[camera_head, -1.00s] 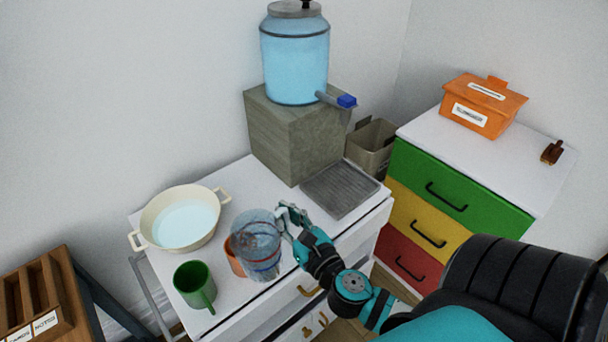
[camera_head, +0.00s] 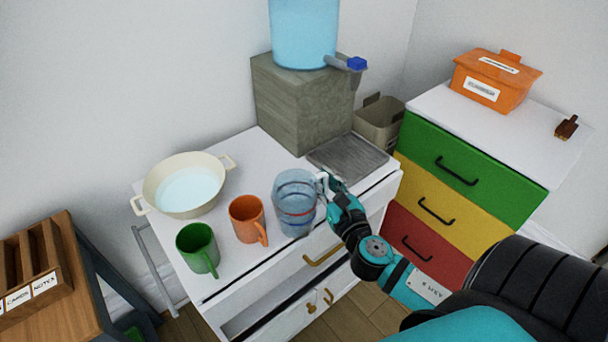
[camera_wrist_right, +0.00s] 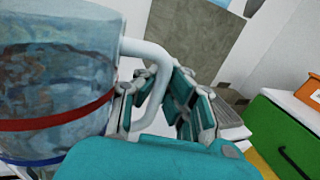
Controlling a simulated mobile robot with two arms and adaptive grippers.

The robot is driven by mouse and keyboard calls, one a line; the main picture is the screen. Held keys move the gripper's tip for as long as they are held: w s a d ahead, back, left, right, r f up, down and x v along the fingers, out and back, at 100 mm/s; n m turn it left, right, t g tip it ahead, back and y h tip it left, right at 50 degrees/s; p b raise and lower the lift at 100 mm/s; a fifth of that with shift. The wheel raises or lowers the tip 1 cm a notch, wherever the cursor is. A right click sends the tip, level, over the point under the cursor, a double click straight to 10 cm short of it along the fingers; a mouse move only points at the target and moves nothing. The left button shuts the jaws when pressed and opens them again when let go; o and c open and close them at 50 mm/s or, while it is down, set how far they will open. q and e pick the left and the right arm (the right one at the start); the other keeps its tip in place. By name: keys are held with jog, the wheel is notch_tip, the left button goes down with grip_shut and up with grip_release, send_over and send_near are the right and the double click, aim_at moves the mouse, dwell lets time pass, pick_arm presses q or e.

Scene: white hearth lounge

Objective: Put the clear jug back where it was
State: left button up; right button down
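The clear jug (camera_head: 295,205), with a red and a blue band, is upright at the front of the white counter, right of the orange mug (camera_head: 247,220). I cannot tell whether its base touches the counter. My right gripper (camera_head: 327,187) is at the jug's right side, shut on its pale handle. In the right wrist view the jug (camera_wrist_right: 55,85) fills the left side, and its handle passes between the fingers of my gripper (camera_wrist_right: 158,100). My left gripper is not in view.
A green mug (camera_head: 198,250) and a cream pot (camera_head: 186,186) of water stand to the left. Behind are a grey drip tray (camera_head: 347,158) and a water dispenser (camera_head: 303,32) on a stone block (camera_head: 300,105). A coloured drawer unit (camera_head: 450,170) stands right.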

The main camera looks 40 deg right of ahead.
jog(key=shift+w+d+f+b, duration=0.2)
jog(key=shift+w+d+f, duration=0.7)
jog(key=shift+w, duration=1.15)
jog(key=shift+w+d+f+b, duration=0.15)
jog(key=shift+w+d+f, duration=0.75)
jog(key=shift+w, duration=1.1)
jog(key=shift+w+d+f+b, duration=0.2)
jog(key=shift+w+d+f, duration=0.65)
jog(key=shift+w, duration=1.2)
jog(key=c, duration=2.1)
grip_release()
jog(key=shift+s+d, duration=0.1)
jog(key=shift+d, duration=0.15)
jog(key=o, duration=0.6)
jog(key=shift+r, duration=0.1)
jog(key=shift+s+r, duration=0.1)
jog(key=b+v, duration=0.1)
jog(key=v, duration=1)
jog(key=shift+s, duration=0.4)
